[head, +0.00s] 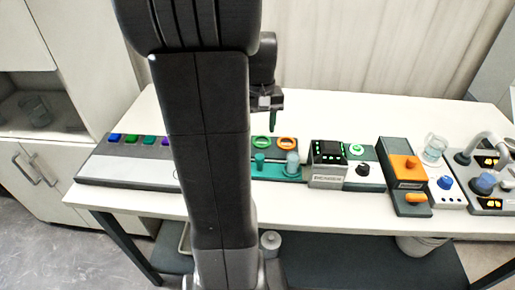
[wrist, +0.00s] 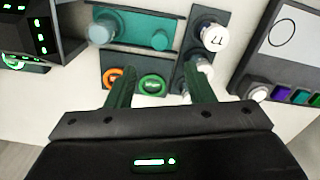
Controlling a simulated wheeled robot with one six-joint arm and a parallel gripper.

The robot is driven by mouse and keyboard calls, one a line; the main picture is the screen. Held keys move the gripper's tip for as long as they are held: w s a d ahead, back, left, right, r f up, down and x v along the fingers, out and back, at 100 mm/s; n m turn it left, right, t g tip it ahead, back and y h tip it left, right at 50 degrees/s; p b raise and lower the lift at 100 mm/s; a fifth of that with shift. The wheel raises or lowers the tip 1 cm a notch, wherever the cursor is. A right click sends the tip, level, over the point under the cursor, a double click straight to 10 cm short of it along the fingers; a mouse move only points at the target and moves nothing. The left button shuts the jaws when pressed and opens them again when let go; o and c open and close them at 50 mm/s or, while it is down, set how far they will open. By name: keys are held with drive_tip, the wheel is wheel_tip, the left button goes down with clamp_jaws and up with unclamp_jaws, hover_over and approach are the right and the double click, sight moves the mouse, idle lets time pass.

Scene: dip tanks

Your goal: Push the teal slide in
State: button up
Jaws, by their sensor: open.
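A teal panel (head: 275,176) lies on the white table, just right of my arm in the head view. A short teal knob (head: 259,158) stands on its left part and a paler grey-blue knob (head: 292,164) on its right. In the wrist view the teal panel (wrist: 132,25) is at the top, with the teal knob (wrist: 160,40) and the pale knob (wrist: 101,32); I cannot tell which part slides. My gripper (head: 272,128) is above the table behind the panel. In the wrist view my gripper (wrist: 158,72) is open and empty, with dark green fingers apart from the panel.
A green ring (wrist: 152,84) and an orange ring (wrist: 114,77) lie beside the panel, near my fingers. A dark strip with white knobs (wrist: 214,38) is close by. A black box with green lights (head: 327,152) stands right of the panel. Bare table lies behind the row.

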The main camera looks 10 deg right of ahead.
sight(260, 156)
wheel_tip(260, 156, down, 11)
drive_tip(key=shift+r, duration=0.15)
clamp_jaws()
